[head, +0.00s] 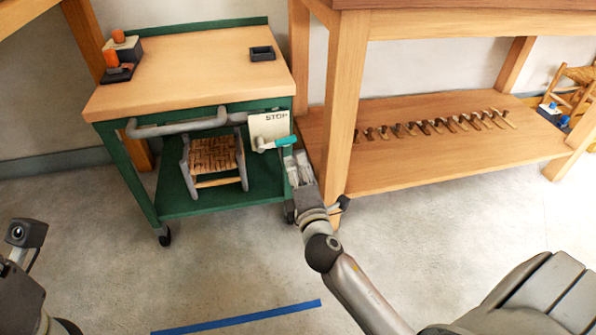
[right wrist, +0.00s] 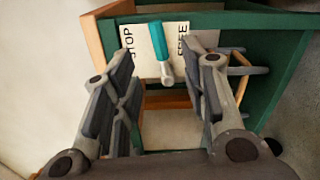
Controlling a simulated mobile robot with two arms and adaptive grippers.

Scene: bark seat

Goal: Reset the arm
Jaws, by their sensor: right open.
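A pale sign plate (head: 269,124) marked STOP hangs at the right front of the green cart. In the right wrist view the plate (right wrist: 200,40) shows STOP at left and FREE at right. A lever with a teal handle (head: 285,141) and grey pivot end is mounted on it. In the right wrist view the lever (right wrist: 158,42) stands between the two words, handle end up and leaning slightly left. My right gripper (head: 297,167) is open and empty, just below the handle in the head view. In its wrist view the fingers (right wrist: 168,70) flank the lever without visibly gripping it.
The cart's wooden top (head: 190,75) holds a small dark tray (head: 262,53) and orange-topped items (head: 115,55). A woven stool (head: 213,158) sits on its lower shelf. A workbench leg (head: 343,110) stands close right of my gripper. Blue tape (head: 236,318) marks open floor in front.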

